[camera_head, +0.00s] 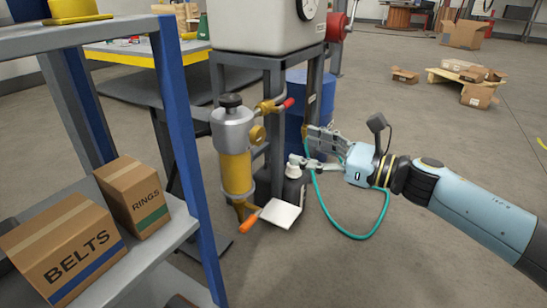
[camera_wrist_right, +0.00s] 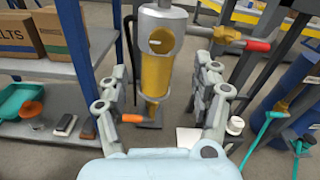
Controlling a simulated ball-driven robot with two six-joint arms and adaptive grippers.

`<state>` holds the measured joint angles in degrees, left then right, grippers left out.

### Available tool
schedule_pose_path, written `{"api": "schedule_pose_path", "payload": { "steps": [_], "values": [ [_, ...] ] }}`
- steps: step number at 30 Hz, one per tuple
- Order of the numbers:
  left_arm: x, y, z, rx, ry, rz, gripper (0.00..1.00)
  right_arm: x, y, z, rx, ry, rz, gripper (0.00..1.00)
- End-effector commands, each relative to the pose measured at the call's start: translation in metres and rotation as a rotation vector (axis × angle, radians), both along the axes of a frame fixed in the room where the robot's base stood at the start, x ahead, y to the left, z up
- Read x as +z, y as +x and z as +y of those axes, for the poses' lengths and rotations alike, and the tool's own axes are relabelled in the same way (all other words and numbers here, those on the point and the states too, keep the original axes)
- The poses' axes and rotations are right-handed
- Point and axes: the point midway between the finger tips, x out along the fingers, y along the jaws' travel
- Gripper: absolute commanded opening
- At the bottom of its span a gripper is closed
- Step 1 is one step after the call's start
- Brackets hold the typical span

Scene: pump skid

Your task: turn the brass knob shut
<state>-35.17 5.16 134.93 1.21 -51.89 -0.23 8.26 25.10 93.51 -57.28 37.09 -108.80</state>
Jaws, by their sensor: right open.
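The brass knob (camera_head: 258,134) is a round disc on the side of a silver-and-yellow cylinder (camera_head: 236,170) in the head view. In the right wrist view the knob (camera_wrist_right: 161,40) faces the camera, with a pale slot or bar across its middle. My right gripper (camera_head: 301,146) comes in from the right and is open, with its fingers to the right of the knob and apart from it. My left gripper is not in view.
A brass valve with a red-tipped handle (camera_head: 288,103) sits just above the knob. A teal hose (camera_head: 350,234) loops under my right arm. A blue-posted shelf (camera_head: 185,150) stands at left.

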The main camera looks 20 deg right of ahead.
Motion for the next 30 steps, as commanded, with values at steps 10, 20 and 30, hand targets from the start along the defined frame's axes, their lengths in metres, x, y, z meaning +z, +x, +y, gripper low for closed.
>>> {"api": "schedule_pose_path", "payload": {
  "steps": [10,20,30],
  "values": [
    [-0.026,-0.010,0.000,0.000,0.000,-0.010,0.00,-0.007,0.030,0.015,-0.004,0.002,-0.007,0.66],
    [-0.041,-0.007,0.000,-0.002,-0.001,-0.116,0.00,-0.010,0.078,0.053,-0.005,0.002,-0.002,0.66],
    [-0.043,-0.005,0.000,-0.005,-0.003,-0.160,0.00,-0.009,0.092,0.063,-0.004,0.000,0.000,0.66]
  ]
}}
